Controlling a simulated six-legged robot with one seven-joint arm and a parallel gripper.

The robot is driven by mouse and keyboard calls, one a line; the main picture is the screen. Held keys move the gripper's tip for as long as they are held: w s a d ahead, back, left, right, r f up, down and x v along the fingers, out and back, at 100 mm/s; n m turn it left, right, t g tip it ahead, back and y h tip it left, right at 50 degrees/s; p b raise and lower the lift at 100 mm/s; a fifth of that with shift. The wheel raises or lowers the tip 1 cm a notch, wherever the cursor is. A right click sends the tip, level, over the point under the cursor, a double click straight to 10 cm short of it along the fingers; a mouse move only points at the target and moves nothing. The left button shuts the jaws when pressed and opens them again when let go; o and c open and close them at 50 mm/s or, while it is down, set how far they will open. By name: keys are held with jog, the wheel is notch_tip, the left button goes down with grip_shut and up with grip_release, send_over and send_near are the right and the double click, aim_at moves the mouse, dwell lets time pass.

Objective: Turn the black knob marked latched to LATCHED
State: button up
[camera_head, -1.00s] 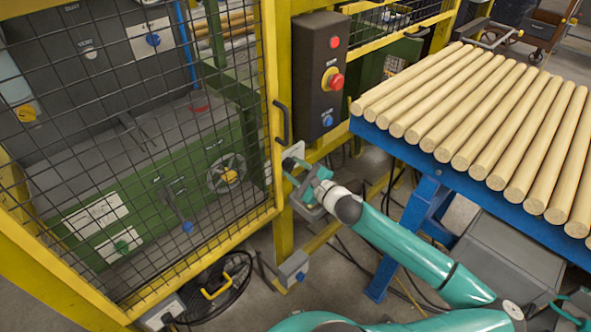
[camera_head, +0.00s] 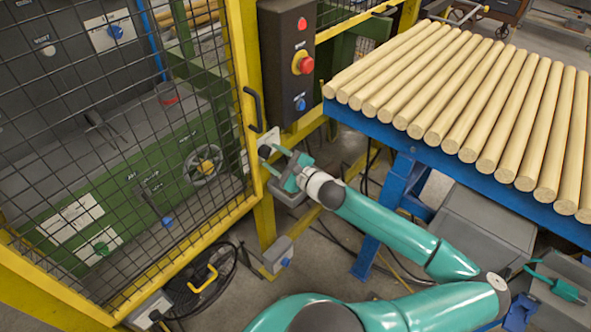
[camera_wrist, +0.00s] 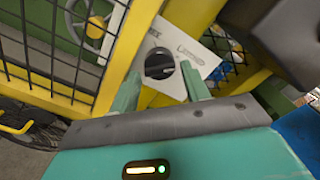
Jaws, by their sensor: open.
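The black knob (camera_wrist: 159,63) sits on a pale plate (camera_wrist: 186,47) in the wrist view, with faint lettering to its upper right that is too blurred to read fully. My gripper (camera_wrist: 166,92) is open, with one teal finger on each side below the knob and a gap between them. I cannot tell whether a finger touches it. In the head view the knob (camera_head: 265,152) is on the yellow gate post, and my gripper (camera_head: 283,162) is just to its right, pointing at it.
A mesh gate (camera_head: 120,180) with a black handle (camera_head: 253,108) stands left of the knob. A dark control box (camera_head: 287,60) with a red button is above. A blue table (camera_head: 400,140) bearing several wooden rods is at right.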

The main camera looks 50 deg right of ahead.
jog(key=s, duration=1.2)
jog(key=shift+s+d, duration=0.15)
jog(key=shift+s, duration=0.05)
